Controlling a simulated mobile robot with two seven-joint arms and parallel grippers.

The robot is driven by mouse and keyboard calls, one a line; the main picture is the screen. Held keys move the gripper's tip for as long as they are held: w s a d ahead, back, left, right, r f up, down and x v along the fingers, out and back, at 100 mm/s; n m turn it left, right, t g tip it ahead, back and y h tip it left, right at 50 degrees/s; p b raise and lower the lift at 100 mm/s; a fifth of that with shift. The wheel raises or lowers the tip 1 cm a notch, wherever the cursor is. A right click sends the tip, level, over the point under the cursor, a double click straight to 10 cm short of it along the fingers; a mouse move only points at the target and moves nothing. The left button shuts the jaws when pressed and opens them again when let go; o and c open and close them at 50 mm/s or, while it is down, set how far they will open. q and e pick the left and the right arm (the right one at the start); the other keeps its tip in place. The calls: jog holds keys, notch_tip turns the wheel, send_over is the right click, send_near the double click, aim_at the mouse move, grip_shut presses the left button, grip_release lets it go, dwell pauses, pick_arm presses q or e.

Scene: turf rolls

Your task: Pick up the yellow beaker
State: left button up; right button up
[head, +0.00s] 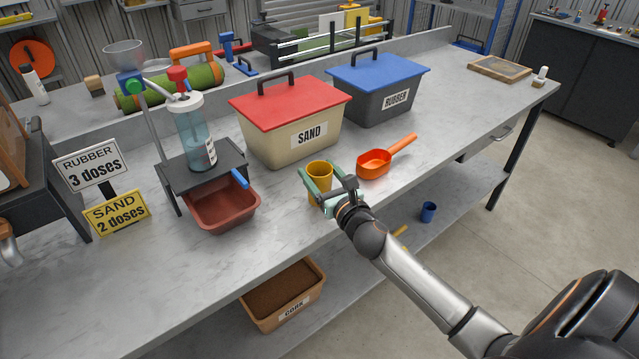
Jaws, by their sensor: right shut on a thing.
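The yellow beaker (319,171) is upright at the front of the grey workbench, just in front of the sand box. My right gripper (321,188) is shut on the yellow beaker, with its green fingers on either side of it. The beaker's lower part is partly hidden by the gripper. I cannot tell whether its base touches the bench. My left gripper is not in view.
An orange scoop (375,163) lies right of the beaker. Behind stand the red-lidded sand box (267,140) and blue-lidded rubber box (368,105). A brown tray (222,212) sits left under a dispenser stand (202,172). The bench (200,285) is clear at front left.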

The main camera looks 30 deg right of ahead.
jog(key=shift+r, duration=0.4)
notch_tip(320, 180, up, 3)
jog(key=shift+f+p, duration=0.2)
jog(key=shift+p, duration=0.55)
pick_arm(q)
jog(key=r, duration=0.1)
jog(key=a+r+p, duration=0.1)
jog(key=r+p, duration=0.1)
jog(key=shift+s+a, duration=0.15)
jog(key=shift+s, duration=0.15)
pick_arm(e)
jog(key=s+a+r, duration=0.2)
jog(key=s+r, duration=0.7)
jog(key=s, duration=0.5)
jog(key=shift+r, duration=0.3)
pick_arm(q)
jog(key=shift+p, duration=0.35)
pick_arm(e)
jog(key=shift+w+r, duration=0.1)
